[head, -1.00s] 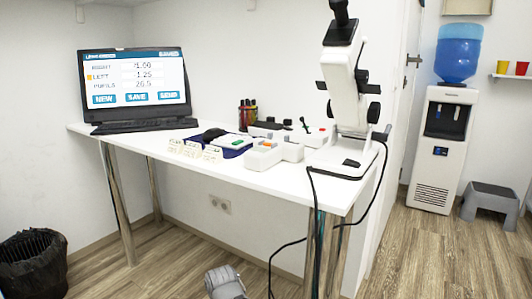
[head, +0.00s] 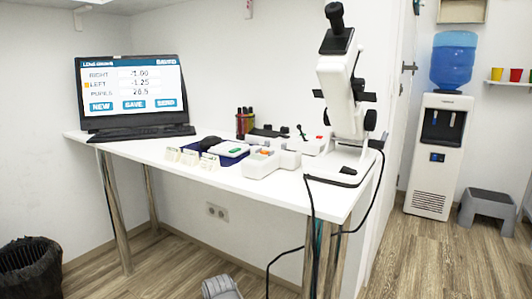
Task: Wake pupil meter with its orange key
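A small white device (head: 261,168) with an orange key (head: 265,153) on top sits near the front edge of the white desk, right of the blue tray. It appears to be the pupil meter. It is too small here to tell whether any display on it is lit. My gripper is not in view. A grey rounded part at the bottom edge looks like part of my arm, well below and in front of the desk.
Cables hang at right. A bin (head: 30,268) stands left.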

